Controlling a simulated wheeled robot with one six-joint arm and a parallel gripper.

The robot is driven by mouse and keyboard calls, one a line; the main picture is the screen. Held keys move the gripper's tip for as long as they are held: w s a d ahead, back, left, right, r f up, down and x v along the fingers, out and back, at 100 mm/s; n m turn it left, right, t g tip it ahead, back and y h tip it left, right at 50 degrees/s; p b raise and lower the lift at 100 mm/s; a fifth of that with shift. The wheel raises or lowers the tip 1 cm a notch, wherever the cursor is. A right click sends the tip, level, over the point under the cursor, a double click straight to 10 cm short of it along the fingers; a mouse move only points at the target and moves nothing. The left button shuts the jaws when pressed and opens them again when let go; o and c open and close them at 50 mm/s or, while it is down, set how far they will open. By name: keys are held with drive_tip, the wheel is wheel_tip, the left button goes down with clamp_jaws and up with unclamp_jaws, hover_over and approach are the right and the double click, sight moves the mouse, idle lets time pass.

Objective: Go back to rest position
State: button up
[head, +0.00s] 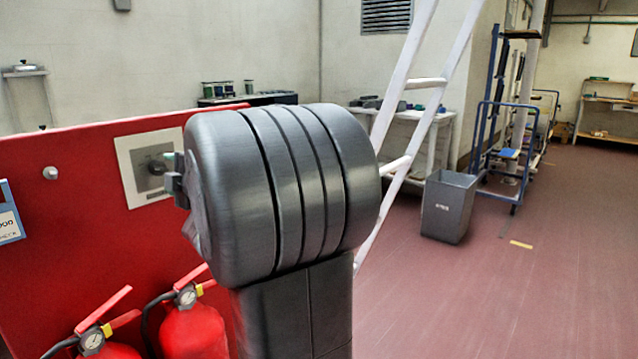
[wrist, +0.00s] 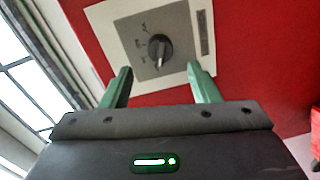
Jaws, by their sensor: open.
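In the wrist view my gripper (wrist: 159,70) is open, with its two green fingers apart. No object is held between them. Ahead of the fingertips is a dark rotary knob (wrist: 160,47) on a grey switch plate (wrist: 136,32) with a pale border, fixed to a red panel (wrist: 262,60). The knob appears between the fingers in the picture, and I cannot tell how far it is from them. In the head view my dark grey arm covers most of my gripper. The switch plate (head: 130,180) shows on the red panel (head: 60,185) left of my arm.
Two red fire extinguishers (head: 193,325) stand below the switch, close to my arm. A white ladder (head: 405,85) leans behind my arm. A grey bin (head: 448,207) stands right of it. A blue trolley (head: 510,155) is farther back.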

sight(162, 169)
drive_tip(key=p+v, duration=0.1)
drive_tip(key=v, duration=0.6)
drive_tip(key=b+x, duration=0.2)
drive_tip(key=x, duration=1.1)
drive_tip(key=shift+w+a+f, duration=0.15)
drive_tip(key=shift+w+a, duration=0.1)
drive_tip(key=shift+a, duration=0.1)
drive_tip(key=shift+d+r+m+p, duration=0.15)
drive_tip(key=shift+r+m+p, duration=0.15)
drive_tip(key=shift+m+p, duration=0.3)
drive_tip(key=shift+s+d+r+m+p, duration=0.1)
drive_tip(key=shift+m+p, duration=0.3)
drive_tip(key=shift+p, duration=0.2)
drive_tip(key=m+p, duration=0.6)
drive_tip(key=shift+m+g+y+p, duration=0.3)
drive_tip(key=shift+m+p, duration=0.05)
drive_tip(key=shift+m, duration=0.05)
drive_tip(key=m+p, duration=0.5)
drive_tip(key=p, duration=0.1)
drive_tip(key=shift+d, duration=0.1)
drive_tip(key=m+p, duration=0.2)
drive_tip(key=p, duration=0.1)
drive_tip(key=shift+m+y, duration=0.3)
drive_tip(key=shift+f+m+p, duration=0.25)
drive_tip(key=shift+m+p, duration=0.35)
drive_tip(key=shift+p, duration=0.1)
